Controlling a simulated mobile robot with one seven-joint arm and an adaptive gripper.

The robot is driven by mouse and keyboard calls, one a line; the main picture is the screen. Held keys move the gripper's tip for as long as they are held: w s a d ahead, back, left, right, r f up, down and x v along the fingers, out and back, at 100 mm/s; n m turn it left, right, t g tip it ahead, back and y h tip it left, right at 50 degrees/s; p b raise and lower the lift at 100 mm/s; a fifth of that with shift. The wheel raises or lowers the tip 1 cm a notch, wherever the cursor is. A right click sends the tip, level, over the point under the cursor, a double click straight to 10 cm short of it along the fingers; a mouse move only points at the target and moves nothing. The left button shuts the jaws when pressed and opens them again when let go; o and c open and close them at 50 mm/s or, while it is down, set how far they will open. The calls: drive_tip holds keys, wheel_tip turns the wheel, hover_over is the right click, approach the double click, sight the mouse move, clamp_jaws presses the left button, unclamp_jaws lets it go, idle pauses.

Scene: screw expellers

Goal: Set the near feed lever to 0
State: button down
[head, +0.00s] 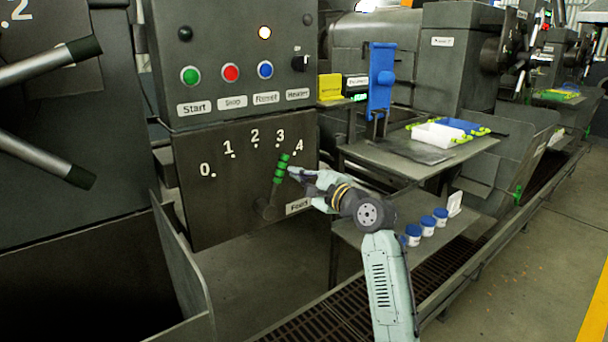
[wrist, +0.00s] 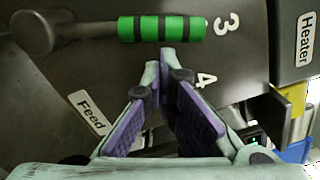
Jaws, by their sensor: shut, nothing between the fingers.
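The feed lever (head: 281,168) has a green grip with dark bands. It stands on a dark panel (head: 225,205) marked 0 to 4, with a "Feed" label at lower right. The lever points up, slightly right, at the 3-to-4 end of the scale; the 0 mark (head: 207,170) is at the far left. In the wrist view the green grip (wrist: 162,28) lies across the top, its pivot at left. My gripper (head: 291,171) is shut and empty, its tips (wrist: 164,58) beside the grip on the 4 side. I cannot tell whether they touch it.
Above the lever is a button panel (head: 232,95) with green, red and blue buttons and a knob. To the right are a shelf (head: 425,160) with trays and a lower shelf with blue-lidded jars (head: 427,224). Left of the lever, the panel face is clear.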

drive_tip(key=shift+s+a+r, duration=0.1)
drive_tip(key=shift+s+a+r+n, duration=0.1)
drive_tip(key=shift+a+n, duration=0.05)
drive_tip(key=shift+n, duration=0.25)
drive_tip(key=shift+s+a+r, duration=0.1)
drive_tip(key=shift+a+r, duration=0.05)
drive_tip(key=shift+r, duration=0.05)
drive_tip(key=s+a+n+b, duration=0.2)
drive_tip(key=s+a+n, duration=0.5)
drive_tip(key=a+n, duration=0.3)
drive_tip(key=shift+r+n+h, duration=0.3)
drive_tip(key=shift+r+n, duration=0.15)
drive_tip(key=shift+n, duration=0.85)
drive_tip(key=shift+s, duration=0.15)
drive_tip(key=shift+r, duration=0.1)
